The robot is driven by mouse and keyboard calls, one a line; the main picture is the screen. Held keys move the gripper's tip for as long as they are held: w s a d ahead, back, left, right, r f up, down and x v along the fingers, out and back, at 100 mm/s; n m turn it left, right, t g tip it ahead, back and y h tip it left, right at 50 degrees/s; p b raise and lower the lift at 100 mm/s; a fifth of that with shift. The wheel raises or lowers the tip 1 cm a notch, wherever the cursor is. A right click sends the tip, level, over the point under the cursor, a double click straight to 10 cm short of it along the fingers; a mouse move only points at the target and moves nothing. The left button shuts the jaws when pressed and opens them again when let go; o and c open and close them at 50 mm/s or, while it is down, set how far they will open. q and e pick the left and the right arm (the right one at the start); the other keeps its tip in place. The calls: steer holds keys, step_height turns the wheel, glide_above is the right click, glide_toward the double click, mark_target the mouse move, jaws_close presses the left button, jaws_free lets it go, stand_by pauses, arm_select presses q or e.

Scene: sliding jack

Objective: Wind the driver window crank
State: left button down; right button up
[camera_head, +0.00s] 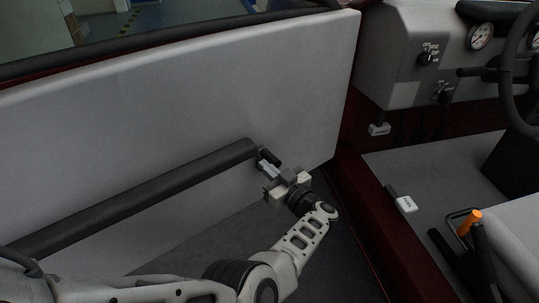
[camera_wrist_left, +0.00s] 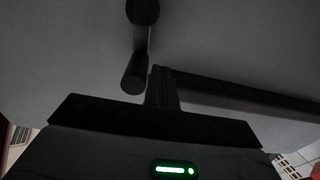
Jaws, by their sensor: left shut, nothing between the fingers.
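The window crank (camera_head: 270,157) is on the grey door panel (camera_head: 90,130), near the front end of the long dark armrest bar (camera_head: 130,198). In the left wrist view the crank's dark knob (camera_wrist_left: 133,76) hangs below its round hub (camera_wrist_left: 142,10), joined by a short arm. My left gripper (camera_head: 264,166) is at the crank, its fingers pointing toward the door. In the left wrist view its shut fingertips (camera_wrist_left: 161,80) are just to the right of the knob, with nothing between them. I cannot tell whether they touch the knob. My right gripper is out of view.
The armrest bar also runs right of my fingers in the left wrist view (camera_wrist_left: 250,96). The dashboard (camera_head: 400,40) and steering wheel (camera_head: 510,75) are at the right. An orange-tipped lever (camera_head: 470,222) stands by the seat (camera_head: 518,235). Dark floor is open beneath my arm.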

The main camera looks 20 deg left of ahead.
arm_select(q)
steer(key=f+p+v, duration=0.1)
steer(key=p+v, duration=0.2)
steer(key=v, duration=0.5)
steer(key=shift+s, duration=0.45)
stand_by(0.4)
steer(key=shift+d, duration=0.1)
